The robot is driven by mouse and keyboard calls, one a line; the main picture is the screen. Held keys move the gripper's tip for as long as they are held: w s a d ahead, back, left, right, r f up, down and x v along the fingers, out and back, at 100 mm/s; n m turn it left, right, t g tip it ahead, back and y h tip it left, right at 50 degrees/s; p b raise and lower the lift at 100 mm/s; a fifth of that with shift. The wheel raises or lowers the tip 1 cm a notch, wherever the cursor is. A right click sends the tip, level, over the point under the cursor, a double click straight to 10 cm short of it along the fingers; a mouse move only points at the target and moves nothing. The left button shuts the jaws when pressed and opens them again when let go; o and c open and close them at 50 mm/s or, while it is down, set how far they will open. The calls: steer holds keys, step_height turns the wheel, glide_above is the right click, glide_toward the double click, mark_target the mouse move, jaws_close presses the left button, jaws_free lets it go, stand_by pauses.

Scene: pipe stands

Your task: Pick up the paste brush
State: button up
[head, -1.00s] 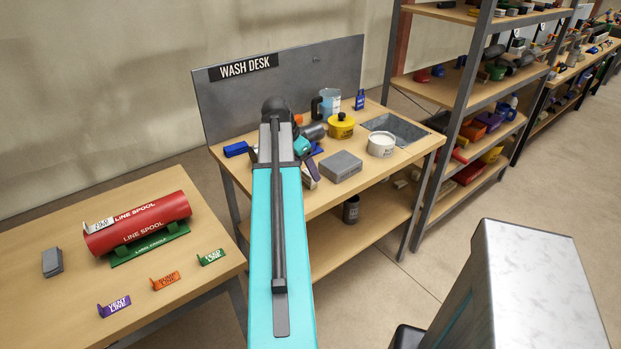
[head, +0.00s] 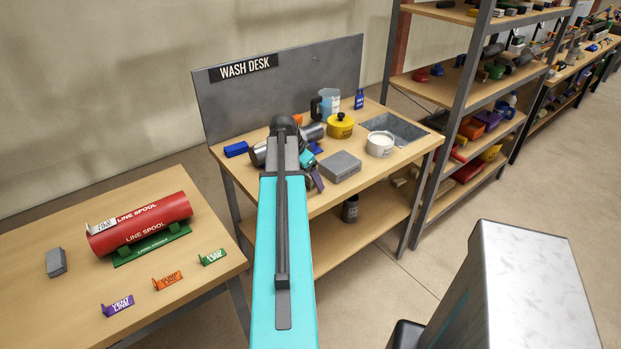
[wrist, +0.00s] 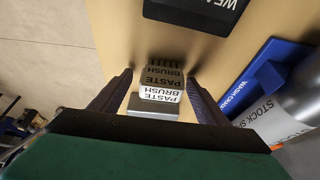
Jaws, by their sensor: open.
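The paste brush (wrist: 162,78) shows in the wrist view as a small block with dark and white faces lettered PASTE BRUSH, over the tan desk top. My gripper (wrist: 160,80) is open, with one dark finger to the left of the brush and one to the right. Gaps show between the brush and both fingers. In the head view my gripper (head: 314,174) is low over the front of the wash desk (head: 335,202), and I cannot make out the brush there.
In the wrist view a blue piece (wrist: 268,75) and a grey cylinder (wrist: 298,105) lie right of my gripper. A grey box (head: 340,166), white tub (head: 380,144) and yellow pot (head: 340,125) stand on the desk. A black-labelled item (wrist: 195,8) lies beyond the brush.

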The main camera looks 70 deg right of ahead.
stand_by(0.3)
steer(key=c, duration=1.2)
steer(key=shift+r, duration=0.1)
steer(key=shift+r+b, duration=0.75)
steer(key=shift+r, duration=0.8)
steer(key=s+a+b, duration=0.1)
steer(key=a, duration=0.3)
steer(key=s+a+r+b, duration=0.1)
steer(key=a, duration=0.3)
steer(key=a+b, duration=0.1)
steer(key=a, duration=0.3)
steer(key=shift+s+a+r, duration=0.15)
steer(key=shift+s+a, duration=0.25)
steer(key=shift+a, duration=0.25)
steer(key=a+b, duration=0.1)
steer(key=b, duration=0.2)
steer(key=a+b, duration=0.1)
steer(key=b, duration=0.1)
steer(key=shift+s+r+b, duration=0.1)
steer(key=shift+s+b, duration=0.15)
steer(key=shift+b, duration=0.15)
steer(key=shift+a+r, duration=0.1)
